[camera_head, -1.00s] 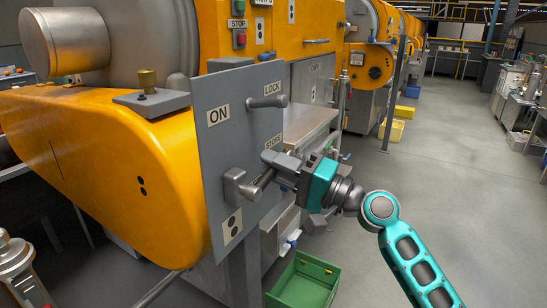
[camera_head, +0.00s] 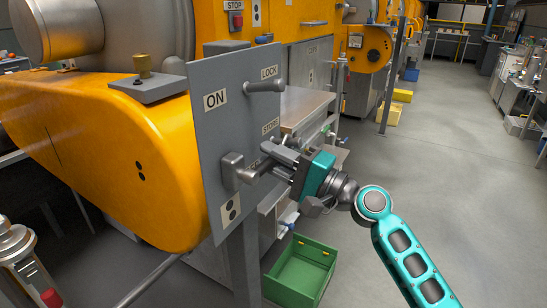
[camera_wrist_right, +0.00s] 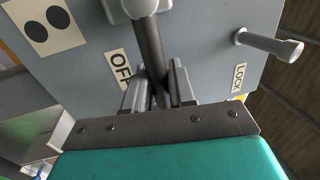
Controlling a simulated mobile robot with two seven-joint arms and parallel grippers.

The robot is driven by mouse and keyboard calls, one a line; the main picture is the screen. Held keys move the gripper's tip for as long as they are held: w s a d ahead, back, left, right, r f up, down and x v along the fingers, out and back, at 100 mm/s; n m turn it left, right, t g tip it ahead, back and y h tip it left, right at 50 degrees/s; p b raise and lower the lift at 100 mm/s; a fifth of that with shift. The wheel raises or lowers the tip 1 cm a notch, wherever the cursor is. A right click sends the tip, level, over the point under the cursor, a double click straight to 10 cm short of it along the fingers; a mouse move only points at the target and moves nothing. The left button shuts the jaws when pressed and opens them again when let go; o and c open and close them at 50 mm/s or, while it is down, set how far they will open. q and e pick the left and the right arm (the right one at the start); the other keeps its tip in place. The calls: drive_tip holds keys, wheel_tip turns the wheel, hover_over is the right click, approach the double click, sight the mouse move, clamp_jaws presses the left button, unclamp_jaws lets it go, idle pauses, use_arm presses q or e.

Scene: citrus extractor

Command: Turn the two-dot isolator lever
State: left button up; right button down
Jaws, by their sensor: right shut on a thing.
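The two-dot isolator lever has a grey pivot block (camera_head: 231,172) low on the grey panel (camera_head: 203,150), above a two-dot label (camera_head: 231,209). Its dark round handle (camera_head: 250,174) points right and slightly up, toward the partly covered OFF label. My right gripper (camera_head: 272,164) is shut on the handle near its outer end, which the fingers hide. In the right wrist view the handle (camera_wrist_right: 149,45) runs down between the two fingers (camera_wrist_right: 155,82), and the OFF label (camera_wrist_right: 120,70) is beside it. My left gripper is out of view.
A second handle (camera_head: 265,86) sticks out of the panel near the LOCK label (camera_head: 269,72). The ON label (camera_head: 214,100) is at upper left. A yellow machine housing (camera_head: 160,160) stands at left. A green crate (camera_head: 300,270) sits on the floor below.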

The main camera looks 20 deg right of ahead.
drive_tip(key=c, duration=1.1)
unclamp_jaws()
drive_tip(key=shift+f, duration=0.1)
use_arm(q)
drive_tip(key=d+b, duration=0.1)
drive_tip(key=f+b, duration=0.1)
drive_tip(key=b, duration=0.1)
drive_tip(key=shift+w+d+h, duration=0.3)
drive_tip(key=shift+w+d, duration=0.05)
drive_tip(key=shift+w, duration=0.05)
use_arm(e)
drive_tip(key=v, duration=1.3)
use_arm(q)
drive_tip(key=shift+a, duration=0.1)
use_arm(e)
drive_tip(key=shift+f, duration=0.1)
